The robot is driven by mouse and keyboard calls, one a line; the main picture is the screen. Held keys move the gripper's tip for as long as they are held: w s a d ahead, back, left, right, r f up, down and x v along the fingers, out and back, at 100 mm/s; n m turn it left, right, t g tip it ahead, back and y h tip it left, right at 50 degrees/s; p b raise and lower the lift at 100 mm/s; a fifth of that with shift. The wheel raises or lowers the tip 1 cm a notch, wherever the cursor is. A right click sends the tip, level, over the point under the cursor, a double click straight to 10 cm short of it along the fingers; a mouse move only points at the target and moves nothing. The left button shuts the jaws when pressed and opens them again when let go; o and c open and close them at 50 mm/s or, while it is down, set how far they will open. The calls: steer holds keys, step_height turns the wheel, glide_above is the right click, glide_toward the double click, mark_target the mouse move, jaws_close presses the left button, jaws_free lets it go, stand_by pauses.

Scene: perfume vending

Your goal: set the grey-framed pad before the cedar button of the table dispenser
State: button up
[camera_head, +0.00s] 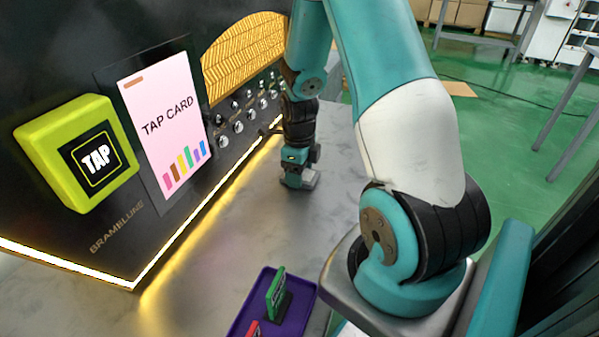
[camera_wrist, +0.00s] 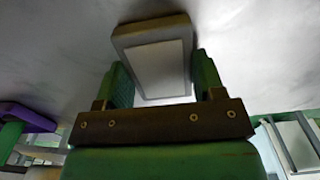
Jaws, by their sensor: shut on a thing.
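The grey-framed pad (camera_wrist: 152,68) has a pale flat face. In the wrist view it sits between the two green fingers of my gripper (camera_wrist: 161,78), which is shut on it. In the head view my gripper (camera_head: 299,168) points down close to the table, beside the lit lower edge of the black table dispenser (camera_head: 120,235). The pad shows only as a small grey edge (camera_head: 309,180) there. I cannot tell whether it touches the table. Round silver buttons (camera_head: 238,127) run in rows along the dispenser front. Their labels are too small to read, so I cannot tell which is cedar.
A purple tray (camera_head: 300,312) at the bottom holds a green-framed card (camera_head: 275,292) in a stand and a red item (camera_head: 254,328). A yellow-green TAP reader (camera_head: 62,140) and a pink TAP CARD sign (camera_head: 160,120) are on the dispenser. The grey table (camera_head: 240,235) between is clear.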

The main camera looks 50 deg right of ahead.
steer(key=o, duration=0.5)
steer(key=shift+f, duration=0.15)
steer(key=shift+c, duration=0.2)
steer(key=o, duration=0.4)
steer(key=shift+o, duration=0.2)
step_height(320, 180, up, 12)
steer(key=r+p, duration=0.1)
steer(key=p, duration=0.3)
steer(key=s+a+r+n+t+y, duration=0.1)
steer(key=a+r+n, duration=0.3)
steer(key=a+n, duration=0.6)
steer(key=s+a+r+n+y, duration=0.1)
steer(key=a+r+n, duration=0.3)
steer(key=a+n, duration=0.55)
steer(key=s+a+r+n+y, duration=0.1)
steer(key=s+a+n, duration=0.4)
steer(key=n, duration=0.5)
steer(key=s+a+r+n+g+y, duration=0.1)
steer(key=s+a+r+n, duration=0.3)
steer(key=n, duration=0.6)
steer(key=s+a, duration=0.2)
steer(key=s, duration=0.1)
steer(key=shift+b, duration=0.3)
